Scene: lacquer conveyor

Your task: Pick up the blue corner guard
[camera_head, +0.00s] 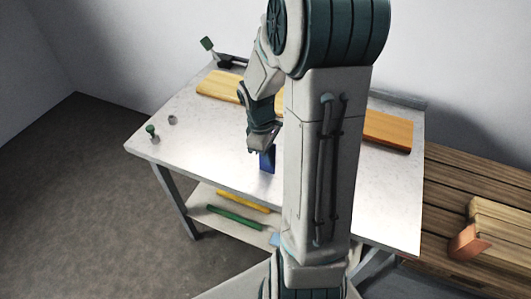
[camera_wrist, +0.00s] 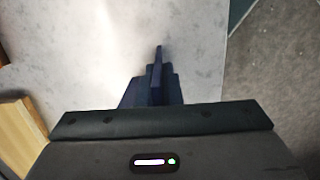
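The blue corner guard (camera_head: 267,160) stands on the grey-white worktable, left of my upright arm column in the head view. My gripper (camera_head: 258,146) points down at its upper end, and the two overlap in that view. In the wrist view the dark blue guard (camera_wrist: 157,66) shows just beyond the gripper's dark edge, with dark stepped shapes close around it. The fingers are mostly hidden and dark there. I cannot tell whether they are open or shut on the guard, or whether they touch it.
A long wooden board (camera_head: 385,130) lies along the table's back, partly behind my arm. A small green-topped item (camera_head: 151,130) and a small grey nut-like piece (camera_head: 172,119) are at the left. Green (camera_head: 234,217) and yellow (camera_head: 243,201) bars lie on the lower shelf. A slatted wooden surface (camera_head: 440,205) stands right.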

